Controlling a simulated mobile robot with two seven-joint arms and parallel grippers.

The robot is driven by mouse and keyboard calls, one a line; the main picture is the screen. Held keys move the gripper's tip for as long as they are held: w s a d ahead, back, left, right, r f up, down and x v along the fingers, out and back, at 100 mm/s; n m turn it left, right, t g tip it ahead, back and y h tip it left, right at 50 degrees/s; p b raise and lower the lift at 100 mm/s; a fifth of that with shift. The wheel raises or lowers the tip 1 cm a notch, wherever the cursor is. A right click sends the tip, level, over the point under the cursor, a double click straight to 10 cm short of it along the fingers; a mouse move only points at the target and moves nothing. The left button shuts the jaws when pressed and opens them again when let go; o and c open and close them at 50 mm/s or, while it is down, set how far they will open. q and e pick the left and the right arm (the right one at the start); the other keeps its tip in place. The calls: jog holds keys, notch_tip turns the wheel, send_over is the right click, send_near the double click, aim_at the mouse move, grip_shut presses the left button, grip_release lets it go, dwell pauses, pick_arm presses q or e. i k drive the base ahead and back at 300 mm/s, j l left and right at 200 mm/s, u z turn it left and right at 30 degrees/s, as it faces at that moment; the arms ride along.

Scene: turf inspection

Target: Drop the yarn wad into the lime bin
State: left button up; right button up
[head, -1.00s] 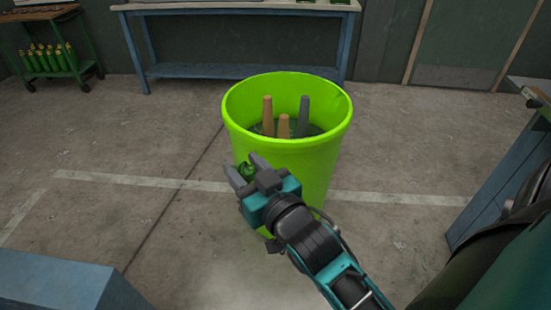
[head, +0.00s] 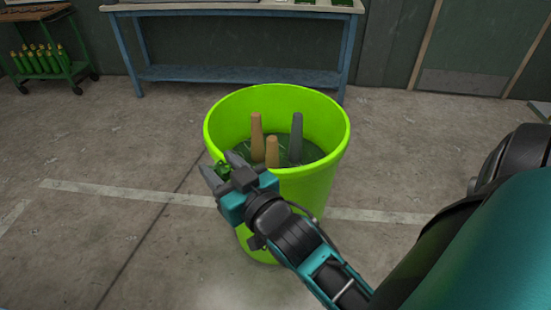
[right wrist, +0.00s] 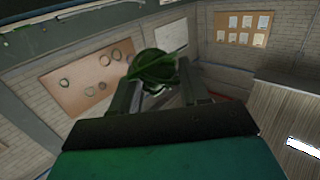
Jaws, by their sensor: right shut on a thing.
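The lime bin (head: 310,190) stands upright on the floor in the middle of the head view, its top open. My right gripper (head: 222,169) is shut on the green yarn wad (head: 221,167), at the near left side of the bin's rim in the picture. The wad also shows between the fingers in the right wrist view (right wrist: 157,68). The fingers hide part of the wad in the head view. My left gripper is not in view.
Two tan cone-like pieces and a grey one (head: 296,138) stand inside the bin. A blue-framed workbench (head: 235,77) is behind it. A green cart (head: 44,77) with several green bottles is at the far left. The floor around the bin is clear.

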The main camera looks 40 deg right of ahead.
aim_at(281, 167)
jog(key=i+l, duration=0.1)
jog(key=l, duration=0.25)
jog(key=i+l, duration=0.15)
jog(key=l, duration=0.25)
jog(key=i+l, duration=0.1)
jog(key=l, duration=0.25)
jog(key=i+l, duration=0.15)
jog(key=l, duration=0.2)
jog(key=i+l+u, duration=0.1)
jog(key=l, duration=0.25)
